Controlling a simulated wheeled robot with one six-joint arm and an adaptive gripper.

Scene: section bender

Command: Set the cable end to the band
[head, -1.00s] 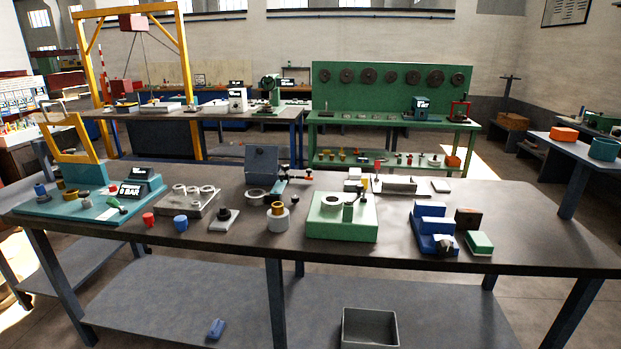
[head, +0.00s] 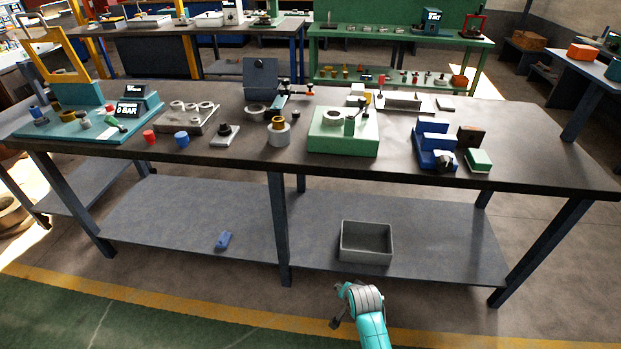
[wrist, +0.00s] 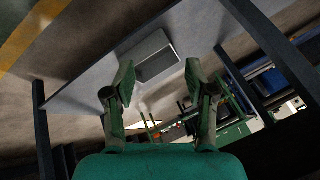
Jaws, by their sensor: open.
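I cannot make out a cable end or a band for certain in either view. My gripper (wrist: 157,82) shows in the wrist view with its two fingers spread wide and nothing between them. Beyond the fingers, a grey open bin (wrist: 155,57) stands on the bench's lower shelf. In the head view my teal arm rises at the bottom edge, in front of the bench; the fingers are not clear there. The bin (head: 366,242) looks empty in that view.
The dark workbench (head: 395,165) carries a teal base with a yellow frame (head: 72,67), a green block fixture (head: 343,140), a blue fixture (head: 434,145) and several small parts. A small blue piece (head: 223,240) lies on the lower shelf. The floor in front is clear.

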